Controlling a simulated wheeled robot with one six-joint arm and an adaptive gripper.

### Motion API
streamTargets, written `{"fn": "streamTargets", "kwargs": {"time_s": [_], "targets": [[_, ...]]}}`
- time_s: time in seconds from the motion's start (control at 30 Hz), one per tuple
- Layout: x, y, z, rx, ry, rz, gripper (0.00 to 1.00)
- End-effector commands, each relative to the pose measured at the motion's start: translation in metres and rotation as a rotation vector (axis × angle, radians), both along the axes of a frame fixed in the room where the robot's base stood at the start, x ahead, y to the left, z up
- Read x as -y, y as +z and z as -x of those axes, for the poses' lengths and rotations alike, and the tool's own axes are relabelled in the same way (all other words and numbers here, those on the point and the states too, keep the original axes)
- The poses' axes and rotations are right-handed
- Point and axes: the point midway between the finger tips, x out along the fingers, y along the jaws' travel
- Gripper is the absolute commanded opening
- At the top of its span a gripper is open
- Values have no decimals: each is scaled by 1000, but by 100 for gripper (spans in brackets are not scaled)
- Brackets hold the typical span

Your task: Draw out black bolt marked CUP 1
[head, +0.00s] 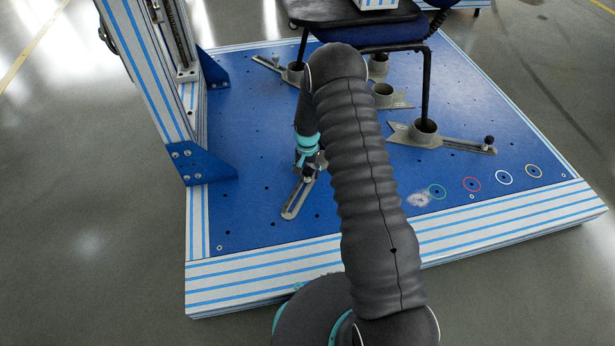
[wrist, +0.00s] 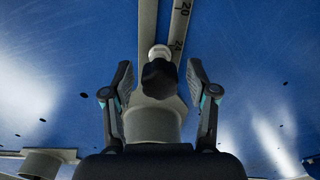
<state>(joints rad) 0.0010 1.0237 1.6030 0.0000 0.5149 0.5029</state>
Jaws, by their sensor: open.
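A black bolt head (wrist: 160,78) sits in the middle of the wrist view, on a grey slotted bar (wrist: 179,28) marked 20 and 24. A pale round piece shows at its far edge. My gripper (wrist: 159,72) is open, with one finger on each side of the bolt and a visible gap on both sides. A grey cup (wrist: 152,122) lies behind the bolt, partly hidden by the gripper body. In the head view my gripper (head: 310,166) is low over the near slotted bar (head: 296,199); my arm hides this bar's cup. No CUP 1 marking is readable.
The blue platform (head: 260,215) carries other grey cups (head: 425,128) under the chair legs. Another black knob (head: 489,140) stands on the right bar. A striped upright frame (head: 155,75) with a blue bracket (head: 205,163) stands left. Coloured rings (head: 472,184) mark the clear front right.

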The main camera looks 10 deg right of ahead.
Motion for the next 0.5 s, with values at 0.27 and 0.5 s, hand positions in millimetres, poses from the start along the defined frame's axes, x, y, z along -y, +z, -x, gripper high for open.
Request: {"fn": "streamTargets", "kwargs": {"time_s": [0.27, 0.5], "targets": [[0, 1, 0, 0, 0, 0, 31], [0, 1, 0, 0, 0, 0, 5]]}}
